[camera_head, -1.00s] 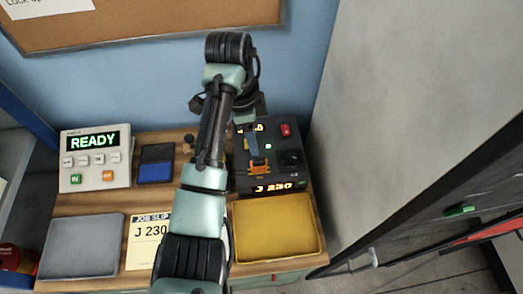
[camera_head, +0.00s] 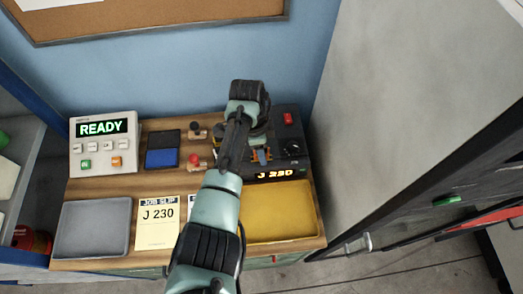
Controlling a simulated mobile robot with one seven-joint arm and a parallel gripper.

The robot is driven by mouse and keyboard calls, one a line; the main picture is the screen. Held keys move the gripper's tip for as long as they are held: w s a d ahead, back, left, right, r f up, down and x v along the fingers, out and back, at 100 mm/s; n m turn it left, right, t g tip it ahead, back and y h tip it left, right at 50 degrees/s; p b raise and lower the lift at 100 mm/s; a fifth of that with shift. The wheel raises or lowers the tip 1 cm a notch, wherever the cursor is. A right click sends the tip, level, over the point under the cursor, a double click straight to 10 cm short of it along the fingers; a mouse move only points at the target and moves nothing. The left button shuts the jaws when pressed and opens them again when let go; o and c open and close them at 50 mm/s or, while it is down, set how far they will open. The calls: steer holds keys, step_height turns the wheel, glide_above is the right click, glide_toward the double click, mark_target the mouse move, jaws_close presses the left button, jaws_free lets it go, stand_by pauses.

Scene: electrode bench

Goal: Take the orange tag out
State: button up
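A small orange piece (camera_head: 268,155), which looks like the orange tag, shows at the front of the dark device (camera_head: 290,140). It is small and partly covered by a blue-grey piece. My arm reaches from the front over the bench, and its end is above the device's left part. My gripper's fingers are hidden behind or blend with the dark wrist, so I cannot tell whether they touch the tag.
A panel reading READY (camera_head: 103,143) stands at the left. A blue ink pad (camera_head: 162,158), two stamps (camera_head: 194,161), a grey tray (camera_head: 92,228), a job slip J 230 (camera_head: 157,222) and a yellow mat (camera_head: 283,212) are on the bench. A grey cabinet (camera_head: 400,90) is close at right.

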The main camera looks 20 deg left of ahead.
steer(key=shift+c, duration=0.2)
jaws_close()
steer(key=shift+r, duration=0.15)
step_height(320, 180, up, 10)
steer(key=shift+f+b, duration=0.1)
steer(key=shift+b, duration=1)
steer(key=c, duration=0.7)
jaws_free()
jaws_close()
